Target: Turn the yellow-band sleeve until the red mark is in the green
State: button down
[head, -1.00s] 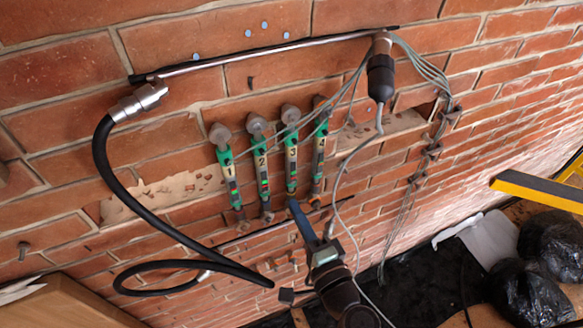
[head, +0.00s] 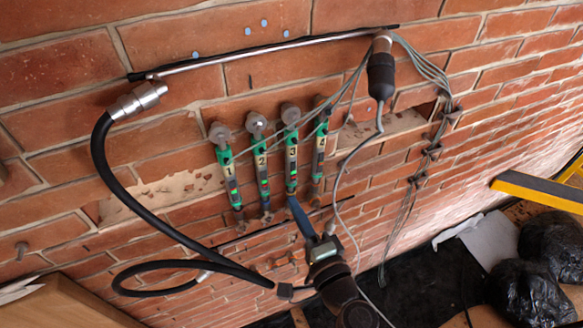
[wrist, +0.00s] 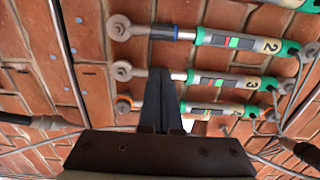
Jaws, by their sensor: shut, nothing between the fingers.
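Several numbered green tension units hang on the brick wall, each with a dark window. Unit 3 (head: 291,155) has my gripper (head: 291,201) at its lower end; it also shows in the wrist view (wrist: 250,82). In the wrist view my gripper (wrist: 160,72) is shut, its dark fingers lying over the lower end of unit 3 and hiding its sleeve. No yellow band can be made out. Unit 2 (wrist: 250,43) has a blue-band sleeve (wrist: 163,32) and green and red in its window. The unit below unit 3 has an orange-band sleeve (wrist: 124,106). Contact is unclear.
A thick black hose (head: 150,218) loops at the left. A metal bar (head: 265,53) runs above the units. Grey cables (head: 430,75) and a dark cylinder (head: 381,75) hang at the right. Black bags (head: 530,290) and a yellow level (head: 540,190) are at the lower right.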

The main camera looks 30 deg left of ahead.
jog(key=shift+w+d+b, duration=0.35)
jog(key=shift+w+d, duration=0.05)
jog(key=shift+w, duration=0.2)
jog(key=shift+s+d, duration=0.1)
dwell(0.5)
jog(key=shift+s+d, duration=0.25)
jog(key=shift+d, duration=0.05)
dwell(0.3)
jog(key=shift+s+a, duration=0.35)
jog(key=shift+w+a, duration=0.25)
jog(key=shift+a, duration=0.05)
dwell(0.6)
jog(key=shift+b, duration=0.3)
jog(key=shift+d, duration=0.15)
jog(key=shift+s+d, duration=0.25)
jog(key=shift+d, duration=0.05)
